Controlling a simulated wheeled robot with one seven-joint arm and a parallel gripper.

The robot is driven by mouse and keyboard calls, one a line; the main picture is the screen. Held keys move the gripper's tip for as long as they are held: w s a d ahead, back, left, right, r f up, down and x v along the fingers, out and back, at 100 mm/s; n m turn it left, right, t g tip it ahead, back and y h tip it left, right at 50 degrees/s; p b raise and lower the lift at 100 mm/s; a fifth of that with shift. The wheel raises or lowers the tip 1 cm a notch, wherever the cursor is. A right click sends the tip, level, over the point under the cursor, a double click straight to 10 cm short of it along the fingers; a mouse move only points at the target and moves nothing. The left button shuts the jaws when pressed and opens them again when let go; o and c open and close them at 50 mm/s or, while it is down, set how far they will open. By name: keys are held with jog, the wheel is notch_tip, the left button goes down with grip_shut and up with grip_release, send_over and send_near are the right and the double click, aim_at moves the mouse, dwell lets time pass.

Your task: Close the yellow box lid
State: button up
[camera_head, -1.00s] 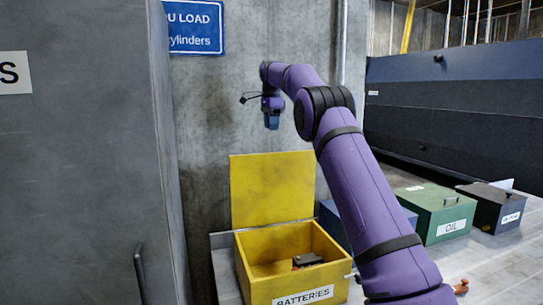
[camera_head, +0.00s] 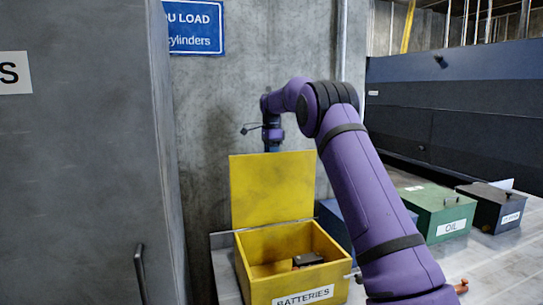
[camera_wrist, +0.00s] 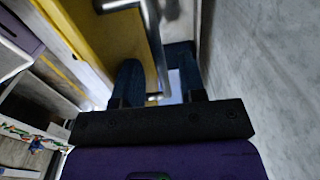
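The yellow box (camera_head: 255,289), labelled BATTERIES, stands on the grey surface with a dark block (camera_head: 308,259) inside. Its yellow lid (camera_head: 270,190) stands upright at the back edge, so the box is open. My gripper (camera_head: 272,147) points down just behind the lid's top edge, and its lower end is hidden by the lid. In the wrist view my two dark blue fingers (camera_wrist: 156,62) are apart with nothing held between them. The yellow lid (camera_wrist: 88,40) shows there beside and beyond the left finger; I cannot tell whether they touch.
A concrete wall (camera_head: 205,120) rises close behind the lid. A green OIL box (camera_head: 436,208), a blue box (camera_head: 331,220) and a dark box (camera_head: 491,206) stand to the right. A tall grey panel (camera_head: 80,150) is at the left.

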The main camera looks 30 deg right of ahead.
jog(key=shift+f, duration=0.25)
grip_shut()
